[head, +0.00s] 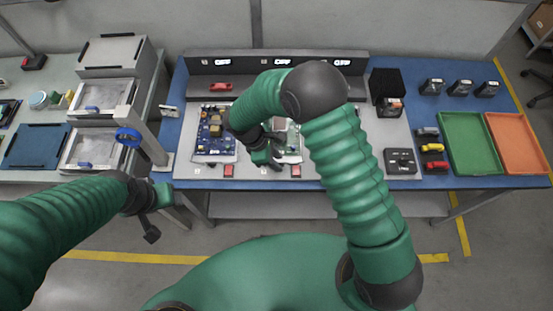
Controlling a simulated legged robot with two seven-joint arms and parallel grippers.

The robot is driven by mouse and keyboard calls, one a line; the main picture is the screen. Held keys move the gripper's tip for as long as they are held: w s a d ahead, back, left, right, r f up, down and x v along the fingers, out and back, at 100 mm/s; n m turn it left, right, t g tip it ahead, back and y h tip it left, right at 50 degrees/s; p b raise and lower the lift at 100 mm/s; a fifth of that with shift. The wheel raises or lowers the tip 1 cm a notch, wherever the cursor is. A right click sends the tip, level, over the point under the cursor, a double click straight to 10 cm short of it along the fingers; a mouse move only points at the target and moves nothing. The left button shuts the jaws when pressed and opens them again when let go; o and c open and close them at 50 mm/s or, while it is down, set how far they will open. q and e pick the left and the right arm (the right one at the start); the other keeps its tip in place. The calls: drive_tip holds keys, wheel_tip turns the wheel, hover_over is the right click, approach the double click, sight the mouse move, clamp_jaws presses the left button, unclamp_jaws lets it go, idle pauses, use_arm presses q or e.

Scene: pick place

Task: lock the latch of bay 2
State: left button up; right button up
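Bay 2 is the middle bay of the grey bench fixture (190,172), under the middle display (283,62), which reads OFF. A circuit board (293,145) shows there in part. A red part (296,170), perhaps its latch, is at the bay's front edge; its position is too small to tell. My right gripper (272,158) points down over the left side of bay 2, by the board. Contact and finger opening are unclear. My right arm hides much of bays 2 and 3. My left gripper (155,220) hangs off the bench's front left, away from the bays; its opening is unclear.
Bay 1 holds a blue board (213,135), with a red part (228,170) in front. On the right are a black control box (401,161), a green tray (467,143) and an orange tray (517,145).

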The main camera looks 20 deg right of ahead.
drive_tip(key=shift+d+f, duration=0.2)
drive_tip(key=shift+f, duration=0.05)
drive_tip(key=shift+a, duration=0.15)
clamp_jaws()
drive_tip(key=shift+r+m, duration=0.1)
drive_tip(key=shift+m, duration=0.3)
drive_tip(key=shift+w+m+g+p, duration=0.15)
drive_tip(key=shift+m+g+p, duration=0.25)
drive_tip(key=shift+m, duration=0.6)
drive_tip(key=m, duration=0.1)
drive_tip(key=m+g+y, duration=0.1)
drive_tip(key=m, duration=0.1)
drive_tip(key=shift+w+d+m, duration=0.15)
drive_tip(key=shift+d+m, duration=0.05)
drive_tip(key=shift+m, duration=0.1)
drive_tip(key=m, duration=0.2)
drive_tip(key=m+y, duration=0.1)
drive_tip(key=m+g+y+p, duration=0.1)
drive_tip(key=m, duration=0.1)
drive_tip(key=shift+d+m, duration=0.25)
drive_tip(key=shift+m, duration=0.05)
drive_tip(key=m+y, duration=0.1)
drive_tip(key=m, duration=0.2)
drive_tip(key=m+y, duration=0.1)
drive_tip(key=m, duration=0.1)
drive_tip(key=shift+d+m+p, duration=0.2)
drive_tip(key=shift+m+p, duration=0.2)
